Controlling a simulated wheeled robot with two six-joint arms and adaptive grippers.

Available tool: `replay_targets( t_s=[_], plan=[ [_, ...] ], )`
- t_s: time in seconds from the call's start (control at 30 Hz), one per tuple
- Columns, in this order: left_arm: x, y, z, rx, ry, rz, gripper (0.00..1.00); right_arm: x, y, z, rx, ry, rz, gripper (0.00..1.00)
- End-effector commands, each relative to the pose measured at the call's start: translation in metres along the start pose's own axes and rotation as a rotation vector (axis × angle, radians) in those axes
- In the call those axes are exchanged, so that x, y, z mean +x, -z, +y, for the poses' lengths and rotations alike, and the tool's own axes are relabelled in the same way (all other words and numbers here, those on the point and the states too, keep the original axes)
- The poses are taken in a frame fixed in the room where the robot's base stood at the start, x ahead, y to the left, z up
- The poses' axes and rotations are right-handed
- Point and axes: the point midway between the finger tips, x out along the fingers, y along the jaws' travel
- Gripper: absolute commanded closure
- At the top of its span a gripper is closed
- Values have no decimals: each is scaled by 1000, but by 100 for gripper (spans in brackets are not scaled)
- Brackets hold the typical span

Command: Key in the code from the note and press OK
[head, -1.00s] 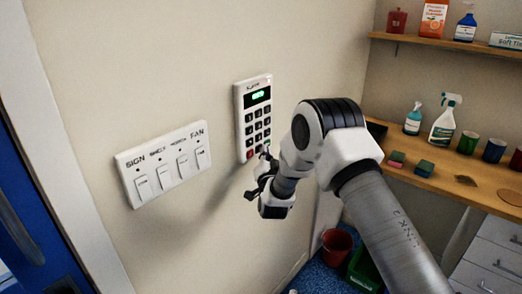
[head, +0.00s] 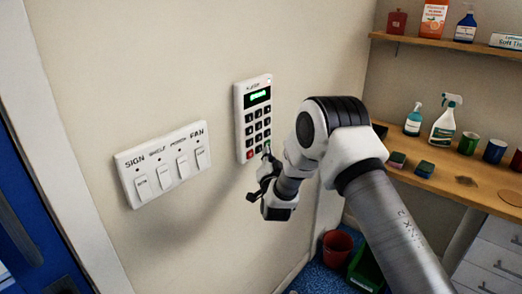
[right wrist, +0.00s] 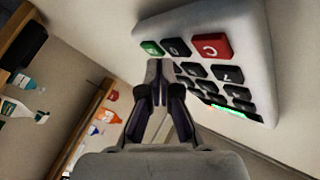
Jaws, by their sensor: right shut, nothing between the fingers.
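A white keypad (head: 239,118) with dark keys is fixed to the wall, with a lit green display (head: 258,96) too small to read. In the right wrist view the keypad (right wrist: 258,70) shows a red C key (right wrist: 210,47), a dark 0 key (right wrist: 176,47) and a green key (right wrist: 151,47) in one row. My right gripper (head: 266,158) is shut and empty at the keypad's lower right corner. Its fingertips (right wrist: 158,68) show just below the green key; I cannot tell whether they touch. My left gripper and the note are not in view.
A white switch panel (head: 129,163) with labelled rockers is on the wall left of the keypad. A wooden counter (head: 455,184) with bottles, sponges and cups is at the right, below a shelf (head: 440,42). A red bucket (head: 337,248) stands on the blue floor.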

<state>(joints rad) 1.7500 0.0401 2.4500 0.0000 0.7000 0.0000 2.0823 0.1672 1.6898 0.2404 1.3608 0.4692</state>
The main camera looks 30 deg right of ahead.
Motion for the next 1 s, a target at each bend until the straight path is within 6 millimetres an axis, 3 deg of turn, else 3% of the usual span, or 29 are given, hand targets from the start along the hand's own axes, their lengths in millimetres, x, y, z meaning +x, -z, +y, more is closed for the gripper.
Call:
replay_targets(
  t_s=[0.37, 1.0],
  plan=[
    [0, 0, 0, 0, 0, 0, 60, -3, 2, 2, 0, -1, 0, 100],
    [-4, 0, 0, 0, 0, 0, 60, -37, 26, 27, 0, 0, 0, 100]
  ],
)
